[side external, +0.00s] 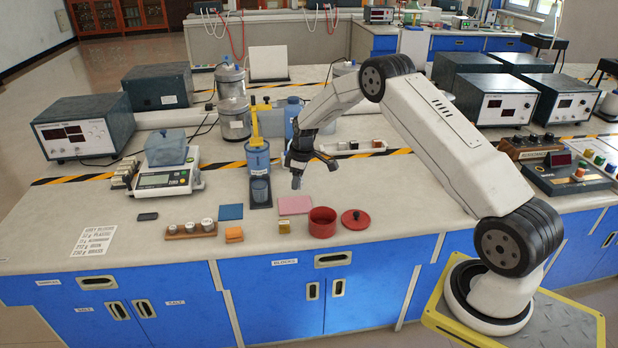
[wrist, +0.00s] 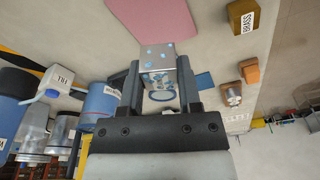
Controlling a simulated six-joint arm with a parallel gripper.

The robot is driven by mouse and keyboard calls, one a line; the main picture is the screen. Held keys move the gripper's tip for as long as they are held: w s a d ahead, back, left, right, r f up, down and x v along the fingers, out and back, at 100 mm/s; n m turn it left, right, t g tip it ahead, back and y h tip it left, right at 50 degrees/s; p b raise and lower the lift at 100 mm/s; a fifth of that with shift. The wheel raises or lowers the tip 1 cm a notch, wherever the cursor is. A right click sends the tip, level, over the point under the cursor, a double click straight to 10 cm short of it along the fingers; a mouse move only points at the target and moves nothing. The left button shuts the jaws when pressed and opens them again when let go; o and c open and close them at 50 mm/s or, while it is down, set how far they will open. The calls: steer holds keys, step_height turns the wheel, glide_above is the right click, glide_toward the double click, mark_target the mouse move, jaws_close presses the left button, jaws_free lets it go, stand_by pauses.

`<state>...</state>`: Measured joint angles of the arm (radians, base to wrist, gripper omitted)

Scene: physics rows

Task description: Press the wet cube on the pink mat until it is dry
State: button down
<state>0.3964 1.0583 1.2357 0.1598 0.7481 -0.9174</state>
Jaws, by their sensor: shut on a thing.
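My gripper (side external: 298,172) hangs above the bench, a little behind and above the pink mat (side external: 295,205). In the wrist view my gripper (wrist: 160,88) is shut on a grey metallic cube (wrist: 158,56) with blue wet drops on its faces. The cube is held off the bench, apart from the mat. The pink mat (wrist: 150,18) shows beyond the cube in the wrist view, flat and bare where visible. In the side view the cube (side external: 297,183) is small and partly hidden by the fingers.
A red pot (side external: 322,223) and its lid (side external: 356,220) stand right of the mat. A brass block (side external: 284,227) lies in front of it. A blue mat (side external: 230,212) and orange block (side external: 234,235) lie left.

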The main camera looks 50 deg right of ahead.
steer(key=shift+w+d+f, duration=0.15)
steer(key=shift+d, duration=0.35)
steer(key=shift+f, duration=0.2)
steer(key=shift+f, duration=2.65)
steer(key=c, duration=1.2)
jaws_free()
jaws_close()
